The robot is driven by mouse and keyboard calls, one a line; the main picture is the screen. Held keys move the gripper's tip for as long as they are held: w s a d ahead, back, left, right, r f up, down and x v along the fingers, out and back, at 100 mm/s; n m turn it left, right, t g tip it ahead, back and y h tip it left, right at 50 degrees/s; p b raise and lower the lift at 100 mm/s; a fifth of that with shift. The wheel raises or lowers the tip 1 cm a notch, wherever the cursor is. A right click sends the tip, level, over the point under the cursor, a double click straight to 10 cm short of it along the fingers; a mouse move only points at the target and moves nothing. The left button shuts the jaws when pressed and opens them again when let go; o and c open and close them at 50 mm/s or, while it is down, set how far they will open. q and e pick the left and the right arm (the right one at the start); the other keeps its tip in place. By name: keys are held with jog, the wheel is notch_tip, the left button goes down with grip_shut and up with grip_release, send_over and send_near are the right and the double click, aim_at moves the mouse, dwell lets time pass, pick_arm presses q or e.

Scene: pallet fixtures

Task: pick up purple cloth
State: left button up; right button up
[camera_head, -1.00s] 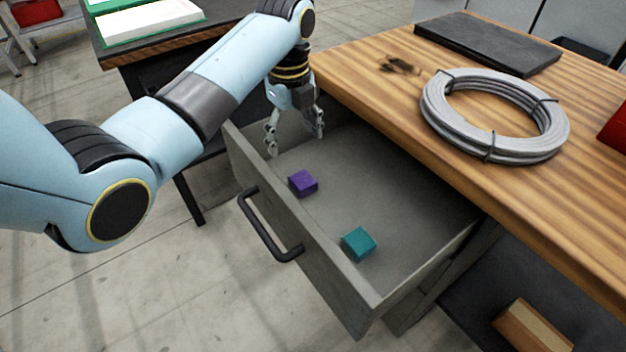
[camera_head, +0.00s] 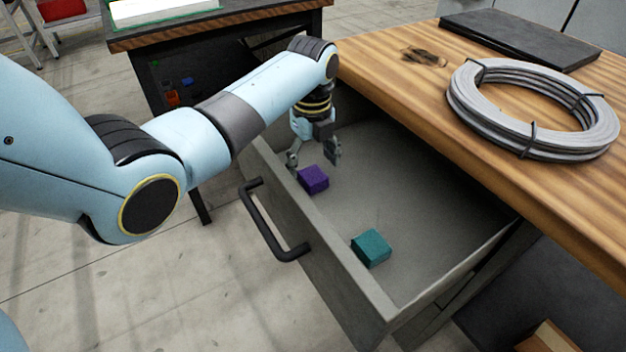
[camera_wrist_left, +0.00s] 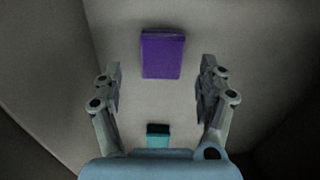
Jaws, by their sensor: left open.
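The purple cloth (camera_head: 313,179) is a small folded block lying on the floor of the open grey drawer (camera_head: 420,200), near its front wall. In the left wrist view the purple cloth (camera_wrist_left: 162,54) lies ahead of the fingertips, centred between their lines. My left gripper (camera_head: 315,160) is open and empty, low inside the drawer, just behind and above the cloth. Its two fingers also show spread apart in the left wrist view (camera_wrist_left: 160,90). My right gripper is not in view.
A teal cloth (camera_head: 371,248) lies in the same drawer, nearer the right end. The drawer handle (camera_head: 268,225) sticks out in front. The wooden tabletop (camera_head: 420,90) overhangs the drawer's back and holds a coil of grey cable (camera_head: 535,112) and a dark flat slab (camera_head: 518,40).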

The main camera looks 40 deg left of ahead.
aim_at(313, 174)
pick_arm(q)
notch_tip(313, 174, down, 4)
jog(key=shift+w+f+b, duration=0.1)
jog(key=shift+f+b, duration=0.1)
jog(key=shift+b, duration=0.3)
jog(key=shift+c, duration=0.7)
jog(key=c, duration=1.1)
jog(key=shift+o, duration=0.2)
jog(key=shift+r, duration=0.15)
